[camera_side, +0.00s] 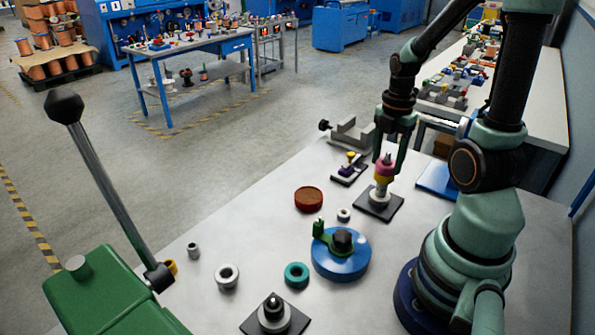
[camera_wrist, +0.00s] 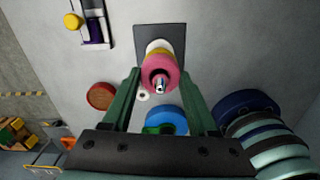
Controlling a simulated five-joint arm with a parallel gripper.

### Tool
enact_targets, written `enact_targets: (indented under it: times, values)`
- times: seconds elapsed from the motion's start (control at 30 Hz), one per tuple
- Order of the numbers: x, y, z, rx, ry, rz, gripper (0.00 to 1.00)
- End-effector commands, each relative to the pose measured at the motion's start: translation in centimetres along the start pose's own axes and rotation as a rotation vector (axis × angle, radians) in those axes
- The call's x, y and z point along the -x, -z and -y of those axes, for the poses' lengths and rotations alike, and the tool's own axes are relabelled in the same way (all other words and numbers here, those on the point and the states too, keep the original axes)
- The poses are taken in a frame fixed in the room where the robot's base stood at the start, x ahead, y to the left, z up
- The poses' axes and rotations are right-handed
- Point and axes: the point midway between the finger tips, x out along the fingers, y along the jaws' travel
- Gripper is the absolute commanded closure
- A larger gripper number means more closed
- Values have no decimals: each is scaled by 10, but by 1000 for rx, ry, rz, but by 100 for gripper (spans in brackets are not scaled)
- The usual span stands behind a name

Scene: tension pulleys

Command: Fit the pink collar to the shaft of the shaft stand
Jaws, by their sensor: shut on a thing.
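The pink collar (camera_side: 385,167) is between the fingers of my gripper (camera_side: 389,163), which is shut on it at the shaft stand (camera_side: 379,208). In the wrist view, the pink collar (camera_wrist: 159,68) sits between the green fingertips of my gripper (camera_wrist: 160,76). The metallic tip of the shaft (camera_wrist: 160,84) shows through the collar's bore, so the collar appears to be around the shaft. Below it are a yellow piece (camera_side: 381,180) and a pale hub (camera_side: 380,192) on the dark square base. The collar's underside contact cannot be made out.
A red round dish (camera_side: 309,199), a small ring (camera_side: 344,214) and a blue disc (camera_side: 341,262) with a green lever are nearby. A purple-and-yellow fixture (camera_side: 350,168) stands behind. A teal ring (camera_side: 296,274) and another stand (camera_side: 273,316) are nearer the front.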

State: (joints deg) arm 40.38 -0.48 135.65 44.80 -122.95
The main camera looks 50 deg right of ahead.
Motion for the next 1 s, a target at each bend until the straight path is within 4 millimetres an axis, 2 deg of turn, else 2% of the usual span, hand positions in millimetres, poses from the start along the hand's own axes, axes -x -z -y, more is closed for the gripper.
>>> enact_targets:
  times: [0.27, 0.3, 0.37, 0.77, 0.87, 1.0]
  values:
    - [-1, 0, 0, 0, 0, 0, 95]
    - [-1, 0, 0, 0, 1, 0, 25]
    - [-1, 0, 0, 0, 1, 0, 6]
    - [5, 0, 0, 0, -1, 1, 6]
    - [16, -1, -1, 0, -4, 3, 6]
    - [43, -1, -1, 0, -7, 5, 6]
